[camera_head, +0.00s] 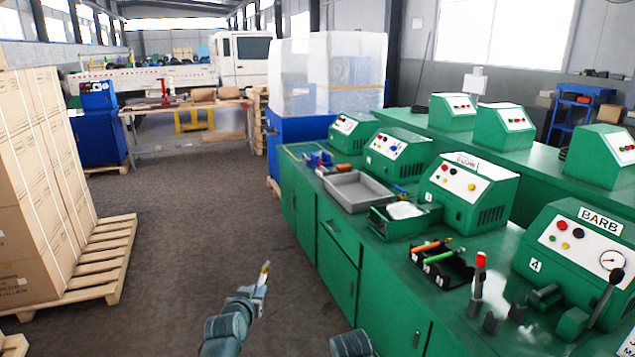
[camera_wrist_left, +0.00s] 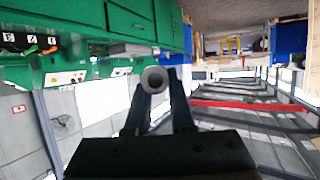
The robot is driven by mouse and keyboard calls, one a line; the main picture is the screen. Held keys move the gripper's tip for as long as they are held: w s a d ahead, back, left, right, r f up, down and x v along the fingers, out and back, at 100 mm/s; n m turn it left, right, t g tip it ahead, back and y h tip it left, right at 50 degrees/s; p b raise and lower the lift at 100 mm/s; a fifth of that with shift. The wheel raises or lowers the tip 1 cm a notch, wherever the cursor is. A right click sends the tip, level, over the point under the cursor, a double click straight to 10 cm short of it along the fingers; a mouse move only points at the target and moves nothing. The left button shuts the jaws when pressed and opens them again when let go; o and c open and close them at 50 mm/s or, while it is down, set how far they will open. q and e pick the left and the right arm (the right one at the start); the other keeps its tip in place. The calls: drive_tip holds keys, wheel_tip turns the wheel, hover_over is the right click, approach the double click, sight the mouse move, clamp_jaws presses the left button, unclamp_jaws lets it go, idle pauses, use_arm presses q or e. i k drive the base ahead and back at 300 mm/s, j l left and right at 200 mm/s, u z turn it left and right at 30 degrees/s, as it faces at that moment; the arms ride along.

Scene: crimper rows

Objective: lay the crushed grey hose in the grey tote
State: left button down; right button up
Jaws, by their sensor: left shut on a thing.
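My left gripper (camera_head: 262,284) is over the floor aisle, left of the green bench in the head view. It is shut on a grey hose, whose round open end (camera_wrist_left: 154,79) shows between the two dark fingers in the left wrist view. A small yellow-orange tip shows at the gripper in the head view; the crushed part cannot be made out. The grey tote (camera_head: 341,196) is a shallow open box on the bench, right of and beyond the gripper, and looks empty. My right gripper is not in view.
The green bench (camera_head: 343,247) carries control boxes, a black rack (camera_head: 461,273) with orange and green handled tools, and a BARB machine (camera_head: 581,255) with levers. Stacked cartons (camera_head: 45,190) stand on a pallet (camera_head: 103,262) at left. The aisle floor (camera_head: 190,215) is clear.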

sight(356, 196)
drive_tip(key=i+j+u, duration=0.35)
drive_tip(key=i, duration=0.25)
drive_tip(key=i+u, duration=0.4)
drive_tip(key=i, duration=0.15)
drive_tip(key=i+j+z, duration=0.1)
drive_tip(key=i+z, duration=0.35)
drive_tip(key=i+j+z, duration=0.2)
drive_tip(key=i+z, duration=0.25)
drive_tip(key=i+j+z, duration=0.25)
drive_tip(key=z, duration=0.2)
drive_tip(key=i+j+z, duration=0.25)
drive_tip(key=j+z, duration=0.2)
drive_tip(key=i+j+z, duration=0.15)
drive_tip(key=j+z, duration=0.3)
drive_tip(key=j, duration=0.15)
drive_tip(key=i+j+z, duration=0.1)
drive_tip(key=j+z, duration=0.5)
drive_tip(key=j, duration=0.45)
